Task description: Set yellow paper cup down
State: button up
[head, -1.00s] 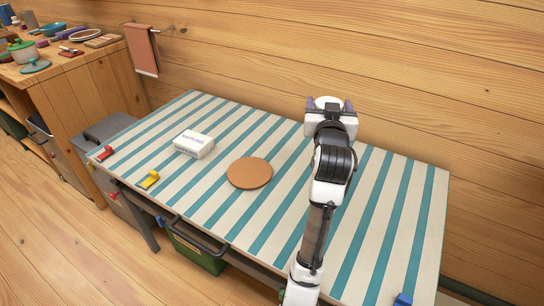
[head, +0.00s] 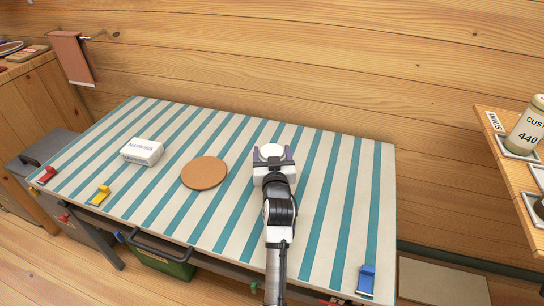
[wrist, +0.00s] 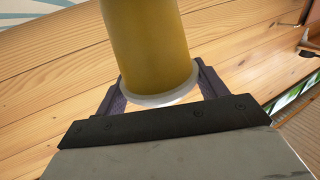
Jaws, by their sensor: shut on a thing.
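The yellow paper cup (wrist: 150,45) fills the upper middle of the wrist view, its white rim nearest my gripper's palm. My gripper (wrist: 162,88) is shut on it, with one dark finger on each side. In the head view my gripper (head: 272,154) is over the striped table (head: 322,190), right of its middle and near the back edge. The cup is mostly hidden there by my arm. I cannot tell whether the cup touches the table.
A round cork mat (head: 204,173) lies left of my gripper. A white napkin box (head: 142,151) stands farther left. Red (head: 46,174), yellow (head: 102,194) and blue (head: 366,280) clips sit on the table edges. A shelf with a can (head: 527,125) is at right. The table's right side is clear.

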jog(key=shift+f, duration=0.65)
jog(key=shift+f, duration=0.25)
jog(key=o, duration=1.2)
jog(key=shift+c, duration=0.2)
jog(key=shift+r, duration=0.1)
jog(key=shift+r, duration=0.1)
jog(key=shift+s, duration=0.1)
jog(key=s+d+b, duration=0.1)
jog(key=s+b, duration=0.1)
jog(key=s, duration=0.9)
jog(key=shift+s, duration=0.4)
